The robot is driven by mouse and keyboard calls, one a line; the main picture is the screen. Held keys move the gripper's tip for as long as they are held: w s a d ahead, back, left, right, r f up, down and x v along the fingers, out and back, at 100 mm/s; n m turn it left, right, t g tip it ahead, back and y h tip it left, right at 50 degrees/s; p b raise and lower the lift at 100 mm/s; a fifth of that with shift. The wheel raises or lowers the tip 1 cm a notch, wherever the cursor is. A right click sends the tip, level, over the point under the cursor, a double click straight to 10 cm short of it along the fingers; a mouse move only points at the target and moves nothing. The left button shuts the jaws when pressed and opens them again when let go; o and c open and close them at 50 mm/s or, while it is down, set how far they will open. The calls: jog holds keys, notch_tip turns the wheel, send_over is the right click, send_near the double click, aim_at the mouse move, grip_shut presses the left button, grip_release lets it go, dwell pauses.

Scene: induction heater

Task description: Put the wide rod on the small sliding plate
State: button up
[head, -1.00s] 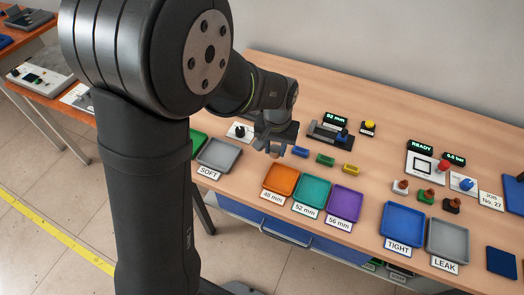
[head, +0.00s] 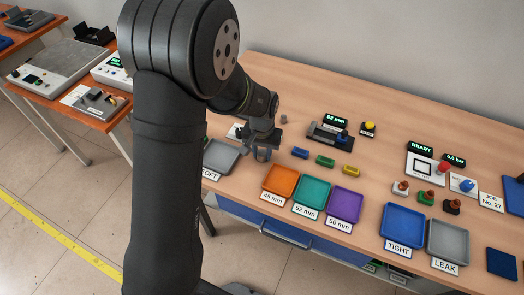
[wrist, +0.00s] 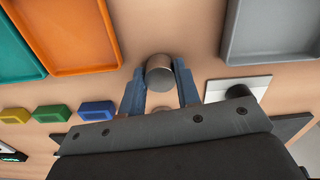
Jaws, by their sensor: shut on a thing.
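My gripper (head: 261,154) is low over the near-left part of the wooden table, just right of the grey SOFT tray. In the wrist view my gripper (wrist: 160,88) has its two blue-grey fingers shut on a short, round grey metal rod (wrist: 159,70), whose flat end faces the camera. I take it for the wide rod. It is hard to make out in the head view. A smaller grey piece (head: 283,118) stands on the table behind the gripper. I cannot tell for certain which fixture is the small sliding plate.
Near the gripper are the SOFT tray (head: 221,157), the orange tray (head: 280,181) and a blue block (head: 300,153). A white plate with a black knob (wrist: 237,88) is close to the rod. A gauge (head: 331,132) stands behind. Devices (head: 112,69) occupy the left bench.

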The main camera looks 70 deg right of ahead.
aim_at(263, 153)
jog(key=shift+f, duration=0.2)
jog(key=o, duration=1.1)
jog(key=shift+r, duration=0.1)
jog(key=r, duration=1.6)
jog(key=shift+s+r, duration=0.25)
jog(key=shift+o, duration=0.6)
jog(key=shift+r, duration=0.4)
